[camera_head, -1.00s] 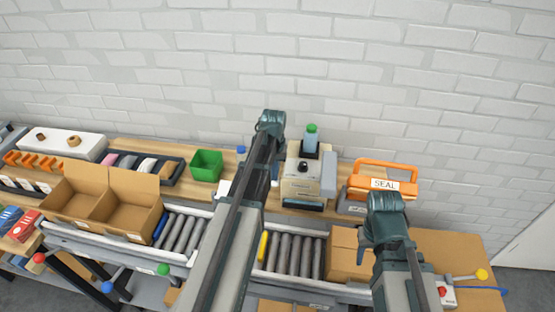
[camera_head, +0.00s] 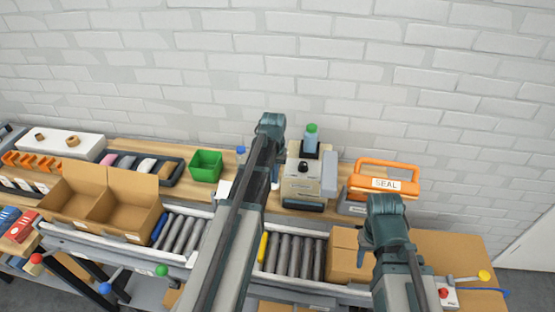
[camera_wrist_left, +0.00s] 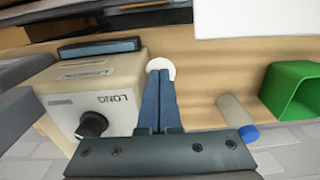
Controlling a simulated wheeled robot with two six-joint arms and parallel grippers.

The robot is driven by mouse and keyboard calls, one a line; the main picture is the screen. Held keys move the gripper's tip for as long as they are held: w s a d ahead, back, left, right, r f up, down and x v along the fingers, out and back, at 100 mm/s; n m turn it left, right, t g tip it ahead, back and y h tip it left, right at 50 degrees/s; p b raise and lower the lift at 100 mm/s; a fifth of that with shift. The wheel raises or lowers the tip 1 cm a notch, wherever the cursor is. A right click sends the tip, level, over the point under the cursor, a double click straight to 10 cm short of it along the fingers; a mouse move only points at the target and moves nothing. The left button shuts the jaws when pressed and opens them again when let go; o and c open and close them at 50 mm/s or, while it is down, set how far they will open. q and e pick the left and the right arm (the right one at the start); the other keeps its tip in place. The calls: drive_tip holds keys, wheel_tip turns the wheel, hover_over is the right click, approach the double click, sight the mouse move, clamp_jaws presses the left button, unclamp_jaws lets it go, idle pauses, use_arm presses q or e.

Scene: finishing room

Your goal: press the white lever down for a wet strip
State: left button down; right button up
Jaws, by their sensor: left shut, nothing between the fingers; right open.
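The beige tape machine (camera_head: 301,181) stands on the wooden bench with a black knob on top and a bottle behind it. In the left wrist view the machine (camera_wrist_left: 105,95) is at the left, with its knob and the word LONG showing. A round white end (camera_wrist_left: 160,68), which looks like the white lever's, shows beside the machine, just beyond my fingertips; the rest is hidden. My left gripper (camera_wrist_left: 158,85) is shut and empty, pointing at it. I cannot tell whether they touch. In the head view my left arm hides the lever. My right gripper (camera_head: 370,241) is open, over the cardboard boxes.
A green bin (camera_head: 206,165) and a blue-ended cylinder (camera_wrist_left: 237,118) stand beside the machine. An orange SEAL tool (camera_head: 384,180) is to its right. An open carton (camera_head: 100,207) sits left on the roller conveyor (camera_head: 295,256). Closed boxes (camera_head: 345,255) are at the right.

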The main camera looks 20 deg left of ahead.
use_arm(q)
drive_tip(key=shift+f+b, duration=0.35)
drive_tip(key=shift+f, duration=0.1)
use_arm(e)
drive_tip(key=shift+f, duration=0.45)
use_arm(q)
drive_tip(key=shift+r, duration=0.25)
use_arm(e)
drive_tip(key=shift+r, duration=0.2)
use_arm(q)
wheel_tip(320, 180, up, 10)
drive_tip(key=w+p, duration=0.2)
drive_tip(key=p, duration=0.8)
drive_tip(key=shift+w+a+f, duration=0.15)
drive_tip(key=shift+a+f, duration=0.05)
drive_tip(key=shift+a, duration=0.1)
use_arm(e)
wheel_tip(320, 180, up, 10)
drive_tip(key=shift+f, duration=0.15)
use_arm(q)
drive_tip(key=shift+r, duration=0.1)
wheel_tip(320, 180, up, 5)
drive_tip(key=p, duration=0.5)
use_arm(e)
wheel_tip(320, 180, up, 5)
drive_tip(key=shift+f, duration=0.1)
